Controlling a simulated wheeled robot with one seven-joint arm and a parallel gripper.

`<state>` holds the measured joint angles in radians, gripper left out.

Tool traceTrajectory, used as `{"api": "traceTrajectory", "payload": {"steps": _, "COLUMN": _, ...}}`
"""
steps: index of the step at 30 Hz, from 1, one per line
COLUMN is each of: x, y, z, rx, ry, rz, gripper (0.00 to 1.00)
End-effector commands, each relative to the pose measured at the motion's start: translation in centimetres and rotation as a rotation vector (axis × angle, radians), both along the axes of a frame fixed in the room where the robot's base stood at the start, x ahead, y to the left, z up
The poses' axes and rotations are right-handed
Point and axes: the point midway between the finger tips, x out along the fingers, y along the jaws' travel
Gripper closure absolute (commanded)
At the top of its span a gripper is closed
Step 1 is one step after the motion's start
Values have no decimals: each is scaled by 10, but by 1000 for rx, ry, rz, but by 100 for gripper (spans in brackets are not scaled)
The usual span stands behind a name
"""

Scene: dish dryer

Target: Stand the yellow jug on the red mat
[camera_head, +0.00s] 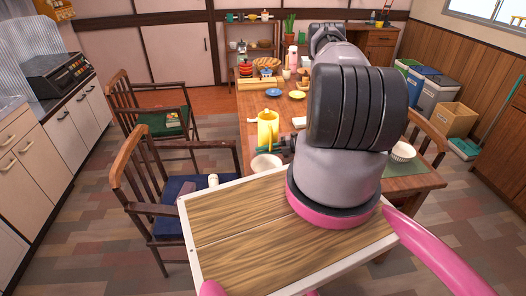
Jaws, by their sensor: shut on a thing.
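The yellow jug (267,130) is upright at the left side of the dining table, in the middle of the view. My gripper (274,147) shows only as a small dark part low against the jug, left of my large grey arm link. It is shut on the jug. My arm hides the rest of the gripper and much of the table. I cannot see whether the jug's base touches the table. I cannot make out a red mat; that part of the table may be behind my arm.
A white bowl (266,164) is just in front of the jug. Another bowl (402,152) is at right. Chairs (140,165) stand along the table's left side. Bins (436,96) line the right wall.

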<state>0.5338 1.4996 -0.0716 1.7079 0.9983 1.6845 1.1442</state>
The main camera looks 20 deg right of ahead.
Motion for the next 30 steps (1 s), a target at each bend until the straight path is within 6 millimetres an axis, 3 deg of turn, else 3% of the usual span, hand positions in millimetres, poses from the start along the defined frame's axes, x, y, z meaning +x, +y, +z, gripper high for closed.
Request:
{"api": "traceTrajectory", "payload": {"steps": 8, "x": 1, "y": 0, "z": -1, "rx": 0, "ry": -1, "rz": -1, "gripper": 100}}
{"api": "traceTrajectory", "payload": {"steps": 9, "x": 0, "y": 0, "z": -2, "rx": 0, "ry": -1, "rz": 0, "gripper": 78}}
{"api": "traceTrajectory", "payload": {"steps": 11, "x": 0, "y": 0, "z": -1, "rx": 0, "ry": -1, "rz": 0, "gripper": 56}}
{"api": "traceTrajectory", "payload": {"steps": 22, "x": 0, "y": 0, "z": 2, "rx": -1, "ry": -1, "rz": -1, "gripper": 56}}
{"api": "traceTrajectory", "payload": {"steps": 30, "x": -18, "y": -40, "z": 11, "rx": -1, "ry": -1, "rz": -4, "gripper": 56}}
